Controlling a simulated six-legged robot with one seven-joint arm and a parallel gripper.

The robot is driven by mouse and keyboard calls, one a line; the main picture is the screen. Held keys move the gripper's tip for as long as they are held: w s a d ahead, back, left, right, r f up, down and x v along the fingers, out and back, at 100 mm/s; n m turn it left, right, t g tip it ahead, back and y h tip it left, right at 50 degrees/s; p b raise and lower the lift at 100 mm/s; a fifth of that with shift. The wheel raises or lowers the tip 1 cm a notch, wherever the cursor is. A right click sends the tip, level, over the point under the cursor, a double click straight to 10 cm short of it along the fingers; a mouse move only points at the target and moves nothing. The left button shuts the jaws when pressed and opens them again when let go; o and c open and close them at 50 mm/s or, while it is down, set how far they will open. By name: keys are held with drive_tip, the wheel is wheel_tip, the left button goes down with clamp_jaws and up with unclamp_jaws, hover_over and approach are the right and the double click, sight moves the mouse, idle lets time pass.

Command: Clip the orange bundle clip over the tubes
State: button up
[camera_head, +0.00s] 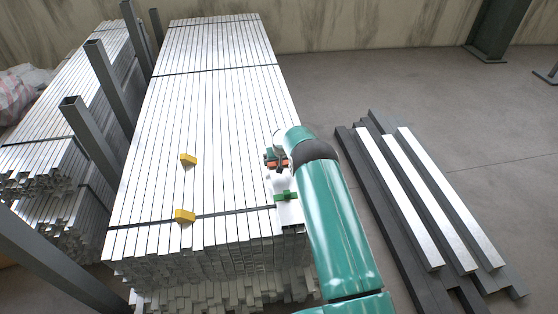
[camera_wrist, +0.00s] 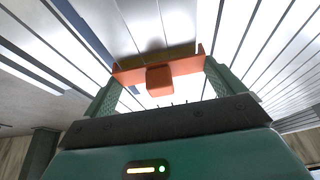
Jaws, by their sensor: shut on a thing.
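The orange bundle clip (camera_wrist: 160,78) is between the two green fingers of my gripper (camera_wrist: 159,72) in the wrist view. The gripper is shut on it, one finger at each end. The clip has a block in its middle and a darker brownish strip along its far side. Pale metal tubes (camera_wrist: 262,60) lie beyond it. In the head view the orange clip (camera_head: 279,163) is a small patch at my gripper (camera_head: 277,158), over the right edge of the tube stack (camera_head: 215,110). My arm partly hides this spot. I cannot tell whether the clip touches the tubes.
Two yellow blocks, a far one (camera_head: 188,160) and a near one (camera_head: 185,216), sit on the stack. Dark straps cross it. Grey posts (camera_head: 110,85) stand along its left side. Loose dark and pale bars (camera_head: 420,205) lie on the floor at right. Open floor (camera_head: 400,85) lies behind them.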

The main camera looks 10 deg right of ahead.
drive_tip(key=shift+f, duration=0.45)
drive_tip(key=o, duration=0.6)
drive_tip(key=shift+r, duration=3.45)
